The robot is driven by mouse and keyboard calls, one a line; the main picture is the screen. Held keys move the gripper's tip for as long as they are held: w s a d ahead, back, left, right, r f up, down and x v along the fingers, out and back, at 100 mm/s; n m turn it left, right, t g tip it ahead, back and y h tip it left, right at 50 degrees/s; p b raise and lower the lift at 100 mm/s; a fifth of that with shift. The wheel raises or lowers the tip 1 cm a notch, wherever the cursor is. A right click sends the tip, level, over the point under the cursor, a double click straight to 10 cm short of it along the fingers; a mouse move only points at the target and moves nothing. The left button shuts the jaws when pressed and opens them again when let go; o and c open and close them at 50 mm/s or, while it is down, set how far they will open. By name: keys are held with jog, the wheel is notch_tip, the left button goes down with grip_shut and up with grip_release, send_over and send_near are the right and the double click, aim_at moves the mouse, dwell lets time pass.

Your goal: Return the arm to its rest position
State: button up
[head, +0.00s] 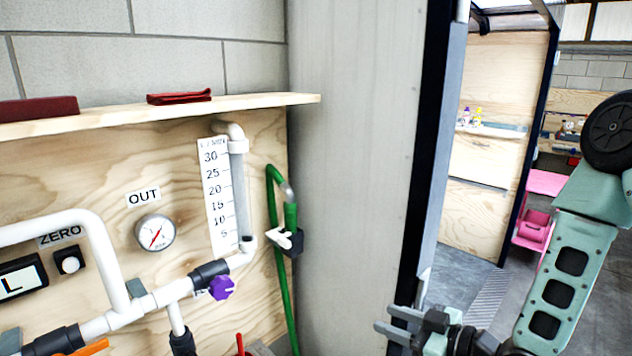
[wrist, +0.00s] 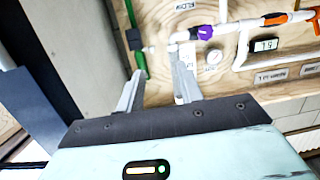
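My gripper (head: 392,322) is at the lower right of the head view, in front of the door opening and to the right of the wooden panel. My arm (head: 560,290) runs up from it along the right edge. In the wrist view my gripper (wrist: 157,92) shows two grey fingers spread apart, with nothing between them. The fingers point toward the wooden panel, apart from the pipes as far as I can tell. The rest position itself is not marked in either view.
The wooden panel (head: 110,190) at left carries white pipes (head: 100,250), a gauge (head: 155,233), a purple valve handle (head: 221,287) and a green hose (head: 281,270). A shelf (head: 240,103) juts out above. A grey wall (head: 350,150) and dark door frame (head: 430,150) stand beside my gripper.

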jog(key=s+r+g+h+b, duration=0.1)
jog(key=s+g+h, duration=0.2)
jog(key=s, duration=0.5)
jog(key=s+r+m+g+h+b, duration=0.1)
jog(key=s+g+h, duration=0.3)
jog(key=s, duration=0.4)
jog(key=s+r+m+g+h+b, duration=0.1)
jog(key=s+r+g+h+b, duration=0.1)
jog(key=s, duration=0.6)
jog(key=shift+a+r+g+h+b, duration=0.2)
jog(key=shift+r+g+h+b, duration=0.15)
jog(key=shift+g+h+b, duration=0.6)
